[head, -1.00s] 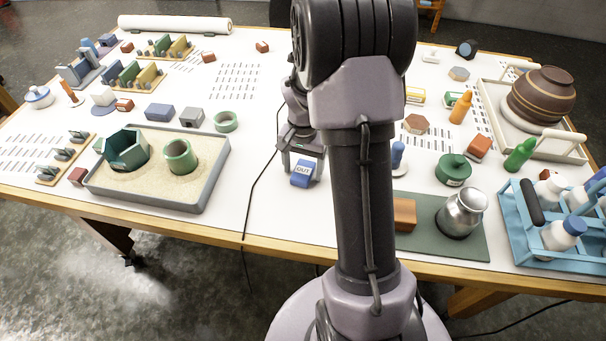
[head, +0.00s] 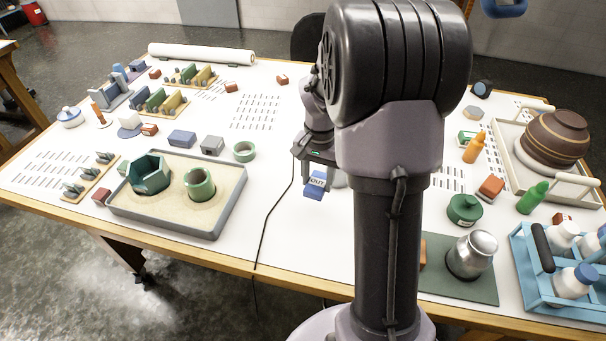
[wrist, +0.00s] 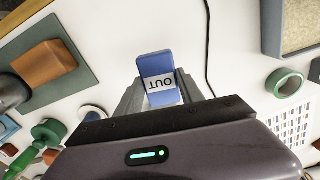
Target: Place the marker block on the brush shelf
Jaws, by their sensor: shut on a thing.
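The marker block, a blue block with a white label reading "OUT" (head: 314,188), is held between my gripper's fingers (head: 317,172) near the middle of the table. In the wrist view the block (wrist: 157,68) sticks out past the fingertips, with the white worktop behind it. My gripper is shut on it. In the head view the block hangs slightly tilted, and its height above the worktop is hard to judge. I cannot tell which thing is the brush shelf.
A grey sand tray (head: 225,215) with two green pots stands left of my gripper. A dark cable (head: 275,215) runs between them. A green mat (head: 470,282) with a metal jar and a blue bottle carrier (head: 530,285) lie to the right. Wooden racks (head: 165,112) stand at the back left.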

